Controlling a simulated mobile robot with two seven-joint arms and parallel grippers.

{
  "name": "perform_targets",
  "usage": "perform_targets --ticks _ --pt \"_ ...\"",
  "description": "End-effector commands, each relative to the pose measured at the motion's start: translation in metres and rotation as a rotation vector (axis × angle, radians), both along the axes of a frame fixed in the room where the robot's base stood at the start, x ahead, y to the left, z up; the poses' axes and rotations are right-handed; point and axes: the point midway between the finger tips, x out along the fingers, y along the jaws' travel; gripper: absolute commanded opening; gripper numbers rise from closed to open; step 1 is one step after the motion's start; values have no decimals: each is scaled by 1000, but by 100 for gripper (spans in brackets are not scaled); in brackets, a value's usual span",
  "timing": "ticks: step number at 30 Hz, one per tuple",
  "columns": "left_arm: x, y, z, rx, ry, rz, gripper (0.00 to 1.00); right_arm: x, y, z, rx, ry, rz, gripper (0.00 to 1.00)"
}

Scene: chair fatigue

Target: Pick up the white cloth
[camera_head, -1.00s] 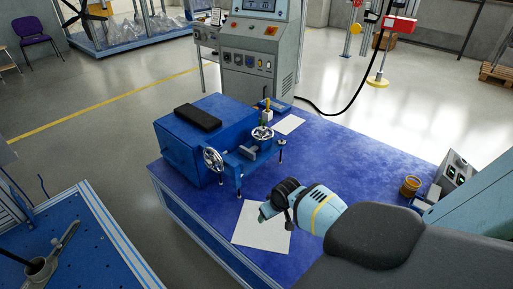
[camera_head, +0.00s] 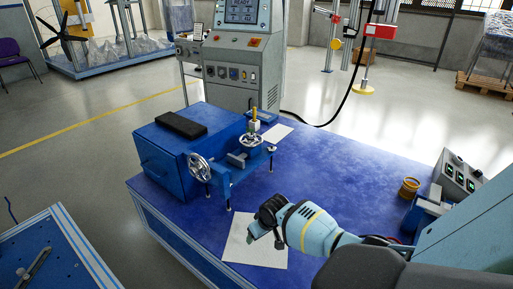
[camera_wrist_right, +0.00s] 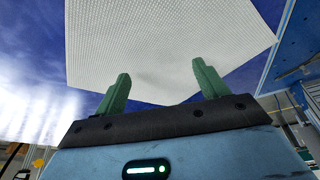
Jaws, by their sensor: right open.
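The white cloth (camera_head: 258,256) lies flat on the blue table top (camera_head: 345,185) near its front edge, below the blue machine. My right gripper (camera_head: 264,238) is over the cloth in the head view and covers part of it. In the right wrist view the cloth (camera_wrist_right: 165,40) fills the upper middle as a textured white sheet. The two green fingers of my right gripper (camera_wrist_right: 161,74) stand wide apart in front of it, with nothing between them. I cannot tell whether the fingertips touch the cloth. My left gripper does not show.
A blue machine (camera_head: 175,160) with handwheels stands just behind the cloth. A small white sheet (camera_head: 277,133) lies farther back. An amber roll (camera_head: 409,188) and a grey control box (camera_head: 458,176) stand at the right. The middle of the table is clear.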

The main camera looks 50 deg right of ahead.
Motion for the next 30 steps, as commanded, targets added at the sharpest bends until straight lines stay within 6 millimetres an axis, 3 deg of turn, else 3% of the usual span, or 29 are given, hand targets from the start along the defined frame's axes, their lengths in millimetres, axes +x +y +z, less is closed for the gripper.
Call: perform_targets --ticks 5,21,30 --pt "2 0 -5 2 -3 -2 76 3 0 -9 0 0 1 73" --pt "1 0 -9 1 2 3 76 4 -1 -12 0 -1 1 73" --pt "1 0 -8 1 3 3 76 4 0 -11 1 0 1 53"
